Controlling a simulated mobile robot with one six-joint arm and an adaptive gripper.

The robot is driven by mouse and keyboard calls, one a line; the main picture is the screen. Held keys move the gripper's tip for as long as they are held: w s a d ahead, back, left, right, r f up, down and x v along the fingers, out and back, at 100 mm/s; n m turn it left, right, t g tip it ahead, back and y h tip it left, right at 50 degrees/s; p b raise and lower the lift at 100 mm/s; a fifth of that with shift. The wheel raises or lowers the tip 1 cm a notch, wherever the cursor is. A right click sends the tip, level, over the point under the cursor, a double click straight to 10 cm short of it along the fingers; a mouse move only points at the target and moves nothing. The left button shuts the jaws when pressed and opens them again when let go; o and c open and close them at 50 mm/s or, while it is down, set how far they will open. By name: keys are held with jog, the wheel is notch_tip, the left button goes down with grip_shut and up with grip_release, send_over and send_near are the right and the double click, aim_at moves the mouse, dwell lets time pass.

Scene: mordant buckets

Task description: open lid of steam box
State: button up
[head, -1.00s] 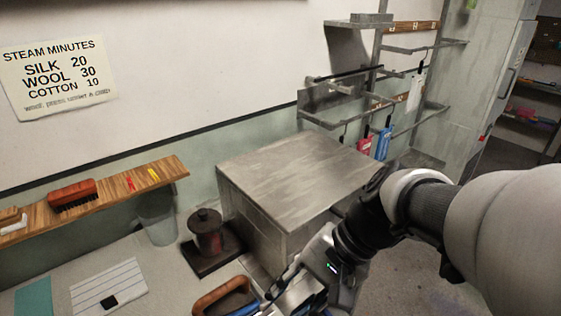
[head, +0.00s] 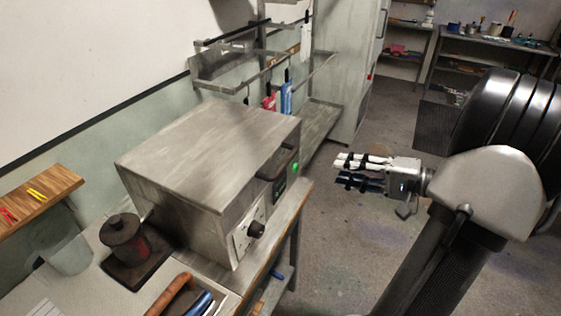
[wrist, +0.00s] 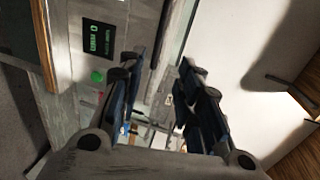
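The steam box (head: 228,232) is a grey metal box on the bench, with its flat lid (head: 200,150) shut. A dark handle (head: 279,164) sits on its front, above a knob (head: 257,229) and near a green light (head: 295,168). My gripper (head: 341,171) is to the right of the box, apart from the handle, with its fingers pointing left toward the front. In the wrist view, my gripper (wrist: 160,68) has its fingers apart with nothing clearly held. A green-lit display (wrist: 98,38) and green button (wrist: 97,76) show at the left there.
A lidded dark pot (head: 125,238) stands left of the box. A brown-handled tool (head: 170,296) lies at the front. A metal rack (head: 235,68) with hanging red and blue items is behind. Open floor (head: 345,240) lies to the right.

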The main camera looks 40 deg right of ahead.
aim_at(285, 160)
jog(key=b+x, duration=0.3)
jog(key=x, duration=1.3)
jog(key=shift+w+a, duration=0.25)
jog(key=shift+a, duration=0.05)
grip_shut()
